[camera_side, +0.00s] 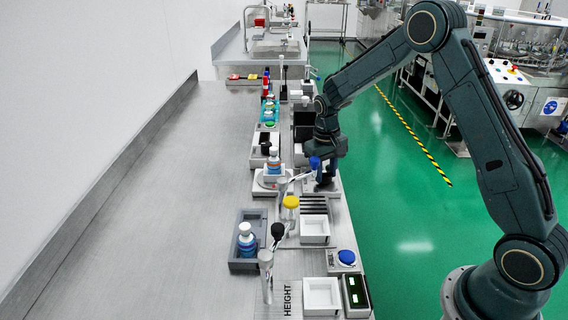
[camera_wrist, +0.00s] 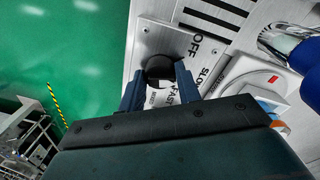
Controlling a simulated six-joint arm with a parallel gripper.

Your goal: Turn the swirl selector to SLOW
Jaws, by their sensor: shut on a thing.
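The swirl selector (camera_wrist: 158,66) is a black round knob on a grey metal plate in the wrist view. Labels OFF, SLOW and FAST are printed to its right and below it. My gripper (camera_wrist: 160,82) is shut on the knob, with one blue finger on each side. I cannot make out which label the knob points to.
A round white swirl platform (camera_wrist: 262,90) with a red mark sits to the right of the selector. A blue-topped lever (camera_side: 314,163) stands close beside my gripper. The left bench is clear.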

